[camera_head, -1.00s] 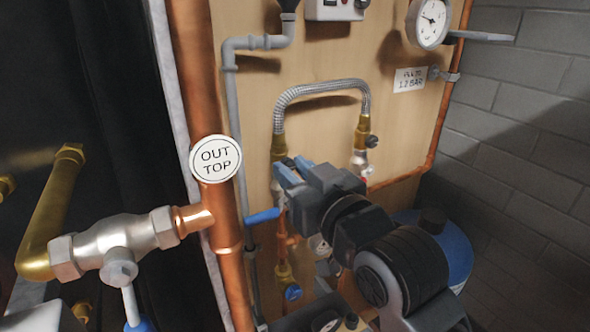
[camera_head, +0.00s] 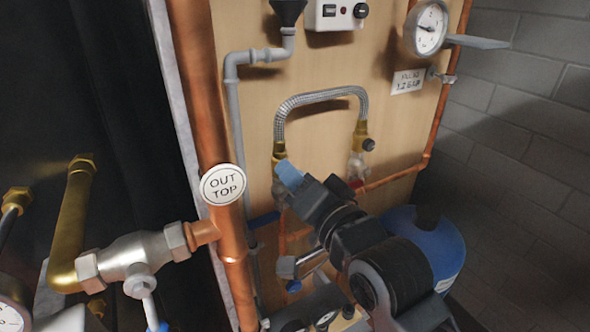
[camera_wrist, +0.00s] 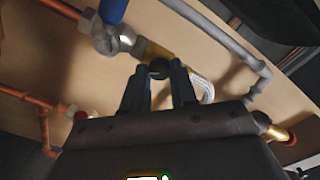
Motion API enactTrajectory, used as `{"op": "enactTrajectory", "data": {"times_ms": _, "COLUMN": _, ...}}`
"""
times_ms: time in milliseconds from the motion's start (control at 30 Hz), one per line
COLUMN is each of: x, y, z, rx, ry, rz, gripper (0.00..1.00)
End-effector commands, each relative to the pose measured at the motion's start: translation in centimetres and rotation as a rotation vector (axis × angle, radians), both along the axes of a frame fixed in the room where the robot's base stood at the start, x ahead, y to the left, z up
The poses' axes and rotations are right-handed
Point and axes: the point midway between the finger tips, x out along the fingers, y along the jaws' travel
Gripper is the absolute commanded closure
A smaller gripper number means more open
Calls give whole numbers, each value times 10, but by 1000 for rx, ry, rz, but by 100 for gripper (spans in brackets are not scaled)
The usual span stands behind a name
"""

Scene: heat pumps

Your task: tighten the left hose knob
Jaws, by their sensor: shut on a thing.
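The braided hose (camera_head: 318,97) arches between two brass fittings on the wooden board. The knob sits by the brass fitting (camera_wrist: 152,48). The right hose knob (camera_head: 368,145) is black and in plain view.
A thick copper pipe (camera_head: 206,110) with an "OUT TOP" tag (camera_head: 223,185) stands left of my gripper. A gauge (camera_head: 427,28) is at upper right, and a blue tank (camera_head: 428,245) at lower right. A blue-handled valve (camera_wrist: 112,12) is close by in the wrist view.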

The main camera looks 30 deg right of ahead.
Motion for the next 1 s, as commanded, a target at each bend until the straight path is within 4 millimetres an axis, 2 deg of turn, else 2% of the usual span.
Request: {"op": "enactTrajectory", "data": {"times_ms": 1000, "x": 0, "y": -2, "z": -1, "rx": 966, "ry": -2, "rz": -2, "gripper": 100}}
